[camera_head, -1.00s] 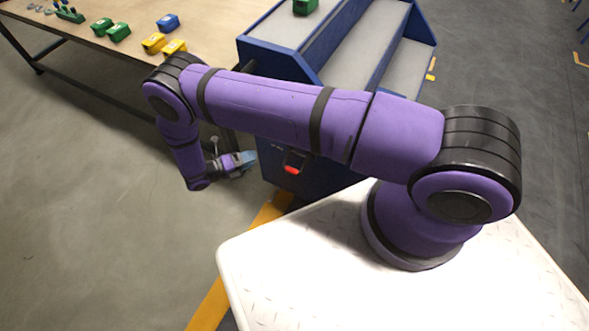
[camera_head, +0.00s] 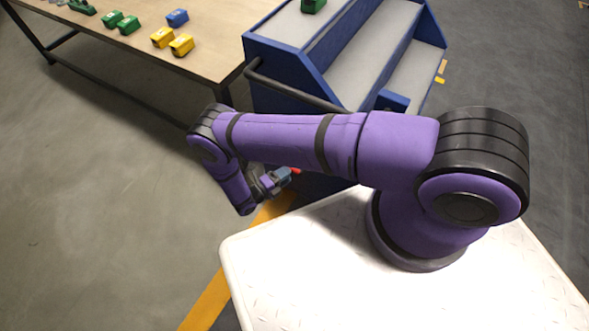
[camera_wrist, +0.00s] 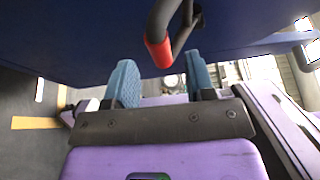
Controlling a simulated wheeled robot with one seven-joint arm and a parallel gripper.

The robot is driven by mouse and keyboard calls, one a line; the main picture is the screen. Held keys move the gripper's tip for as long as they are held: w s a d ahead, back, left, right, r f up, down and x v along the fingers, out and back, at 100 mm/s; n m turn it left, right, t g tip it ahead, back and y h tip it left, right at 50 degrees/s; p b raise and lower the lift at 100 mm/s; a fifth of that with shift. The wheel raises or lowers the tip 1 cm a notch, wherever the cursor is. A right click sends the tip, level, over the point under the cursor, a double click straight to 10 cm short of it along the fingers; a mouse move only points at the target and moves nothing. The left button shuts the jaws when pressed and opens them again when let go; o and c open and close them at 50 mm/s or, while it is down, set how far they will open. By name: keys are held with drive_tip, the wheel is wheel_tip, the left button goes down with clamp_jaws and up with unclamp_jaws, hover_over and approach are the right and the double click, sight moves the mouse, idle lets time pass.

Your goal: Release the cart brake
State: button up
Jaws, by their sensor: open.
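The blue cart (camera_head: 284,84) with grey shelves stands behind my arm in the head view. Its brake lever is dark with a red end (camera_wrist: 158,52); in the head view only a bit of the red end (camera_head: 296,171) shows beside my fingers. My gripper (camera_head: 284,176) is close to the cart's near side. In the wrist view my gripper (camera_wrist: 162,78) is open, its two blue pads apart. The red end appears between the fingertips and slightly above them. I see no clear contact with either pad. My arm hides much of the cart's near face.
A wooden workbench (camera_head: 130,45) stands at the upper left with green, yellow and blue bins. The cart's dark push bar (camera_head: 290,92) runs just above my arm. A yellow floor stripe (camera_head: 212,295) passes below. The grey floor at left is clear.

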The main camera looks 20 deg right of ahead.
drive_tip(key=shift+x, duration=2.2)
clamp_jaws()
